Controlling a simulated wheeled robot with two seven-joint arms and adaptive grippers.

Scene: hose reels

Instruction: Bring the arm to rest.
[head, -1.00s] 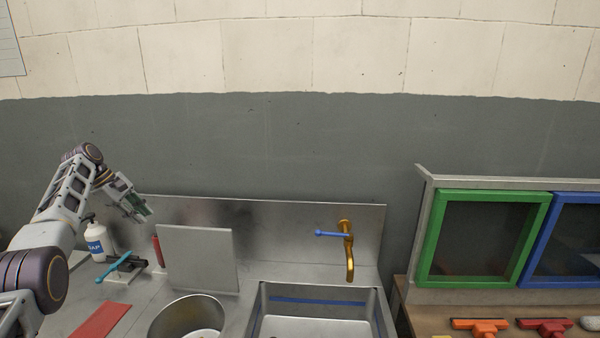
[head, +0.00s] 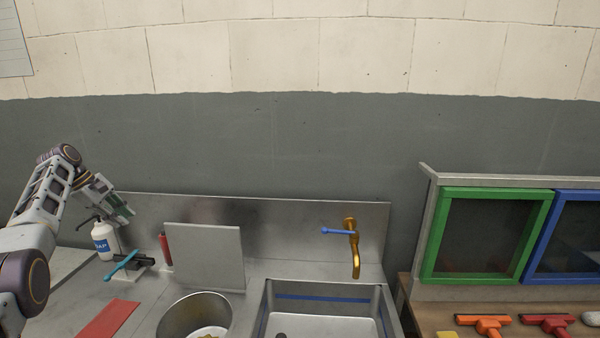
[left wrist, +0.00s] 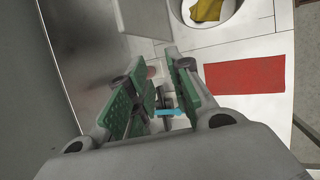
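My left arm (head: 42,205) comes in from the left and is raised above the steel counter. Its gripper (head: 118,208) is in the air near the back splash, above and behind the soap bottle (head: 104,240). In the left wrist view the green-padded fingers (left wrist: 158,88) stand apart with nothing between them, and the counter shows below. My right gripper is in neither view.
The counter holds a blue-handled tool (head: 124,264), a red mat (head: 108,320), an upright steel panel (head: 205,257) and a round pot (head: 165,322). A sink (head: 388,300) with a brass tap (head: 356,258) is in the middle. Framed windows (head: 432,240) stand right.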

